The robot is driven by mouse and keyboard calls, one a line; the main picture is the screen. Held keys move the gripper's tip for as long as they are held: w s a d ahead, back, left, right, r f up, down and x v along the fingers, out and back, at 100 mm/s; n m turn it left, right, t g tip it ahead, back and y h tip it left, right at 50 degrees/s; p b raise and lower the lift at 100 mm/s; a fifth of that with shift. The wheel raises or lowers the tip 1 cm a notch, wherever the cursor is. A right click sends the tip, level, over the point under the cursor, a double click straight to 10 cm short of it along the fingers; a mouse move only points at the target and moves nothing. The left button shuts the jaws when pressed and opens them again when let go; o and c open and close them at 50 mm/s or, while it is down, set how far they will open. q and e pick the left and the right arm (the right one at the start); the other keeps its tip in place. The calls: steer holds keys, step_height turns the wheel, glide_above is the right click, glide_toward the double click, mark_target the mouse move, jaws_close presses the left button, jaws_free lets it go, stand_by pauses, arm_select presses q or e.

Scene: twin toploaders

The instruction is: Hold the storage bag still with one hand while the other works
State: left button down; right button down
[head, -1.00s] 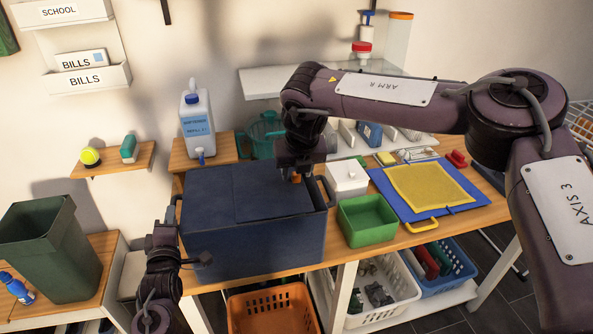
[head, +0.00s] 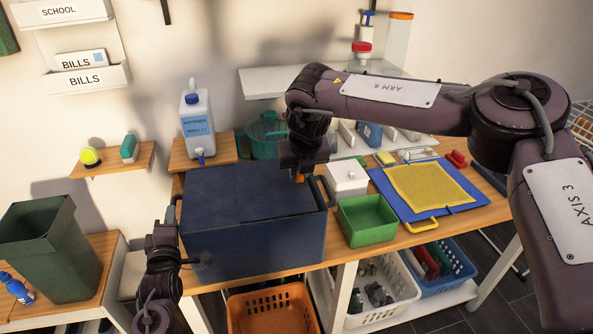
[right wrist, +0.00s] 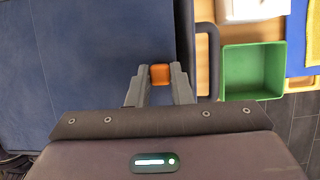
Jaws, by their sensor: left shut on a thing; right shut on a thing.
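The storage bag (head: 255,245) is a dark blue, box-shaped bag standing on the wooden bench; its blue top also shows in the right wrist view (right wrist: 95,50). My right gripper (head: 298,176) is over the right part of the bag's top, shut on a small orange tab (right wrist: 160,75). The tab sits between the fingertips near the top's right edge. A dark loop handle (right wrist: 208,60) is on the bag's right side. My left gripper (head: 170,215) is at the bag's left side by the left handle, shut; the arm partly hides what it grips, apparently that handle.
A green tray (head: 366,220) and a white box (head: 347,178) stand close to the bag's right. A blue mat with a yellow cloth (head: 430,187) lies further right. A softener jug (head: 197,125) and a teal basket (head: 262,138) stand behind. An orange crate (head: 272,310) is below the bench.

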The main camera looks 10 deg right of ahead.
arm_select(q)
steer(key=shift+f, duration=0.1)
arm_select(e)
steer(key=shift+d, duration=1.1)
steer(key=c, duration=1.3)
jaws_free()
steer(key=shift+a, duration=0.1)
steer(key=shift+r, duration=0.1)
steer(key=v, duration=1.2)
arm_select(q)
steer(key=c, duration=1.3)
jaws_free()
